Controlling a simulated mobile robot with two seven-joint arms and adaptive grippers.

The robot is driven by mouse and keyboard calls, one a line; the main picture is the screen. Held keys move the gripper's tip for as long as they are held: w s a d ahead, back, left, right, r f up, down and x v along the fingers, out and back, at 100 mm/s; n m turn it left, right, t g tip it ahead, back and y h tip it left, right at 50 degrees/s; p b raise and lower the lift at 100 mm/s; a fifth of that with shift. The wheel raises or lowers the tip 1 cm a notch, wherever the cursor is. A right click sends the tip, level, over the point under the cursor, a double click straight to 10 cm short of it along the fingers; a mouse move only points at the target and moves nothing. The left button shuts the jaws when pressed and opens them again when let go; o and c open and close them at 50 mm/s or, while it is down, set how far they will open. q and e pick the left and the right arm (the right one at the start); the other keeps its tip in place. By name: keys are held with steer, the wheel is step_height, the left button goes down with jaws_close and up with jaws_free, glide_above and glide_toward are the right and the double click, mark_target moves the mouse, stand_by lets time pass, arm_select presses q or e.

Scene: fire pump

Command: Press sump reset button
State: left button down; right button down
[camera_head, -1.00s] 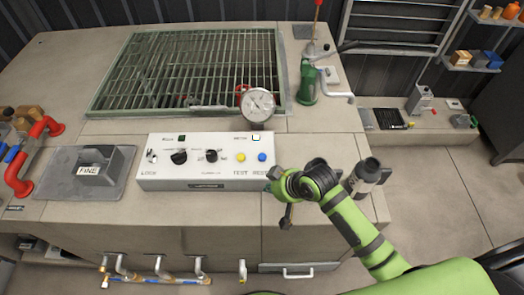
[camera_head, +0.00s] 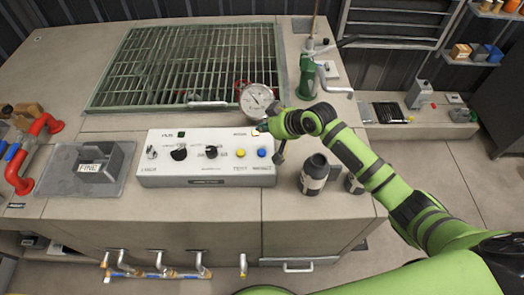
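A white control panel (camera_head: 206,179) sits on the bench. Near its right end are a yellow button (camera_head: 240,154) labelled TEST and a blue button (camera_head: 262,153) with a blurred label below it, perhaps RESET. Both buttons are uncovered. A small pale square with an orange edge (camera_head: 255,133) is above the blue button. My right gripper (camera_head: 264,128) is at the panel's upper right corner, pointing left, with its tip beside that square and above the blue button. Its fingers are too small to tell open from shut, and contact cannot be told. My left gripper is not in view.
A round gauge (camera_head: 257,99) stands close behind my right gripper. A black cylinder with a pale label (camera_head: 315,174) stands right of the panel, with another dark one (camera_head: 353,183) partly behind my arm. A green grating (camera_head: 150,65) lies behind. Bench room in front is clear.

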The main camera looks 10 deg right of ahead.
steer(key=b, duration=0.7)
glide_above(263, 153)
step_height(263, 153, down, 7)
steer(key=shift+d+r, duration=0.15)
steer(key=shift+r, duration=0.05)
step_height(263, 153, down, 2)
steer(key=shift+f+b, duration=0.1)
steer(key=shift+b, duration=0.3)
steer(key=shift+f, duration=0.1)
stand_by(0.4)
steer(key=shift+f, duration=0.3)
steer(key=shift+f+b, duration=0.4)
steer(key=shift+f, duration=0.15)
stand_by(0.6)
steer(key=shift+r, duration=0.1)
steer(key=shift+r+p, duration=0.85)
steer(key=shift+p, duration=0.15)
